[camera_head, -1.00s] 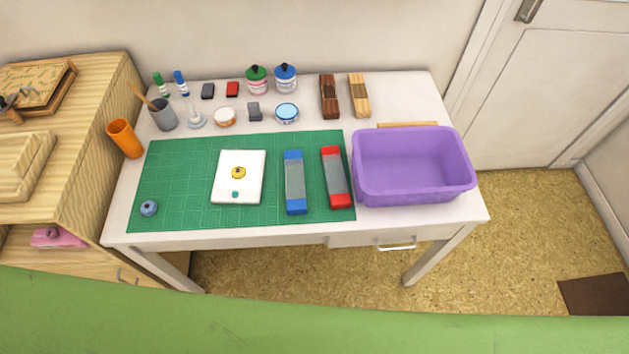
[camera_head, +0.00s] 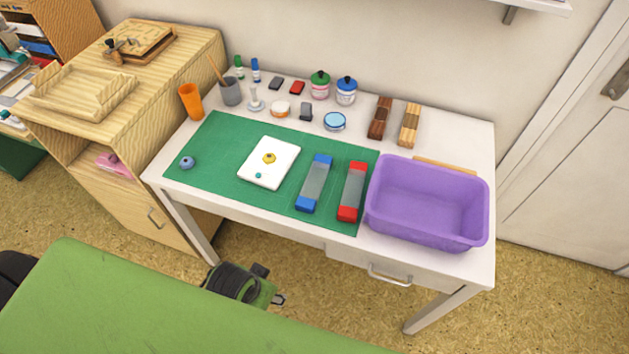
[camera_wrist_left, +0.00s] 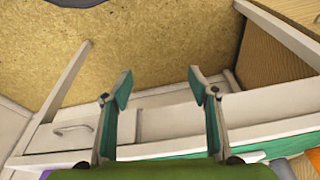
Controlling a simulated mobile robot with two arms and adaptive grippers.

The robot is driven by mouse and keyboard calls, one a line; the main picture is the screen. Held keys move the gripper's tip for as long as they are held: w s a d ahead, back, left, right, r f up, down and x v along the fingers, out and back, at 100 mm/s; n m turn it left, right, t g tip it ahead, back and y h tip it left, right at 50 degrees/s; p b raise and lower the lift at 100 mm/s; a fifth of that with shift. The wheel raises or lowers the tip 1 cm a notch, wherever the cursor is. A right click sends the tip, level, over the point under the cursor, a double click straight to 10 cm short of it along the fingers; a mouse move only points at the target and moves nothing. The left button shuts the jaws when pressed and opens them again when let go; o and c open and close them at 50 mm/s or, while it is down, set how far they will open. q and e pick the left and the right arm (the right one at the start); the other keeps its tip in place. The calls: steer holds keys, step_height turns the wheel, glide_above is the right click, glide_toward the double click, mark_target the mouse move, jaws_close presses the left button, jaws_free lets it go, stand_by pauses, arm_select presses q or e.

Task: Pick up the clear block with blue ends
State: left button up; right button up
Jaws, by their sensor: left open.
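The clear block with blue ends (camera_head: 315,183) lies on the green cutting mat (camera_head: 215,150) on the white table, its blue ends at front and back. A similar clear block with red ends (camera_head: 351,191) lies just to its right. In the left wrist view my left gripper (camera_wrist_left: 160,88) is open and empty, its two fingers spread apart, with the table's drawer front and the floor in view. Neither block can be made out there. Part of my arm shows low beside the table in the head view. My right gripper is not in view.
A purple bin (camera_head: 428,200) stands right of the red-ended block. A white pad (camera_head: 285,160) lies to the left on the mat. Jars, stamps and cups line the back of the table. A wooden cabinet (camera_head: 150,190) stands at the left.

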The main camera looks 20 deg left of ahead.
arm_select(q)
step_height(320, 180, up, 7)
steer(key=w+m+t, duration=0.1)
steer(key=w+m, duration=0.1)
steer(key=m+t, duration=0.9)
steer(key=m, duration=2.1)
glide_toward(314, 182)
steer(key=v, duration=0.3)
steer(key=shift+a+f, duration=0.1)
steer(key=shift+a, duration=0.05)
steer(key=shift+w+d+m, duration=0.1)
steer(key=shift+d+m, duration=0.2)
steer(key=shift+m, duration=0.3)
steer(key=shift+w+d+m+t, duration=0.1)
steer(key=shift+w+m+t, duration=0.2)
steer(key=x, duration=0.8)
steer(key=shift+f, duration=0.15)
steer(key=shift+a+f+x, duration=0.1)
steer(key=shift+x, duration=1.2)
steer(key=shift+a+f+x, duration=0.1)
steer(key=shift+a+x, duration=0.05)
steer(key=shift+x, duration=1.15)
steer(key=shift+s, duration=0.1)
